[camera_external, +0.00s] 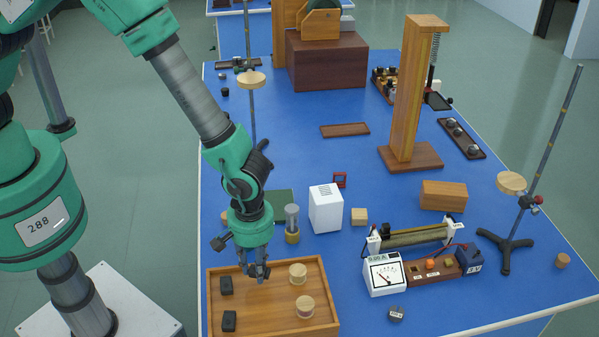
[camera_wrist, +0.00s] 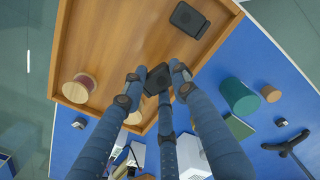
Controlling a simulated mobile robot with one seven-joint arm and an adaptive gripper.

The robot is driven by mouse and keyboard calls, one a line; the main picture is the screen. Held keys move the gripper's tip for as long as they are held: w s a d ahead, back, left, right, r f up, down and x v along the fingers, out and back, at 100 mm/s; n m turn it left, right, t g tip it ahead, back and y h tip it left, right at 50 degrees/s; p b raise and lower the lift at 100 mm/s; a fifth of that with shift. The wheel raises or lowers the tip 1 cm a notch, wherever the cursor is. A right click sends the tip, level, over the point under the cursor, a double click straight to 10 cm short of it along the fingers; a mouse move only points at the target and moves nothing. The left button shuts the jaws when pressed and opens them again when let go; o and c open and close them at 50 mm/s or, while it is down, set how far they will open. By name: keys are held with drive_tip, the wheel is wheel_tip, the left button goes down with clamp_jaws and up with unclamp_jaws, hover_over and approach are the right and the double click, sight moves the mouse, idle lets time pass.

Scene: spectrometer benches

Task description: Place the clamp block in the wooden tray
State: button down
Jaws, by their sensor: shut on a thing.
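The wooden tray (camera_external: 268,319) lies at the near left of the blue bench. Its floor (camera_wrist: 115,45) and rim show in the wrist view. My gripper (camera_external: 258,274) is over the far middle part of the tray, pointing down. In the wrist view my gripper (camera_wrist: 155,76) has its fingers closed around a small dark block (camera_wrist: 158,80), which I take to be the clamp block. The fingers partly hide it. It appears over the tray's inside; I cannot tell whether it touches the floor.
In the tray are two dark blocks (camera_external: 226,285) (camera_external: 229,321) at the left and two round wooden pieces (camera_external: 298,273) (camera_external: 305,306) at the right. Beyond the tray stand a clear cylinder (camera_external: 292,222) and a white box (camera_external: 326,208). A white meter (camera_external: 385,274) is to the right.

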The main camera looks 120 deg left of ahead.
drive_tip(key=shift+f+p, duration=0.3)
drive_tip(key=shift+f, duration=1.45)
drive_tip(key=shift+f, duration=0.15)
drive_tip(key=c, duration=1.4)
unclamp_jaws()
drive_tip(key=shift+o, duration=0.2)
drive_tip(key=shift+r+b, duration=0.6)
drive_tip(key=shift+r, duration=5.55)
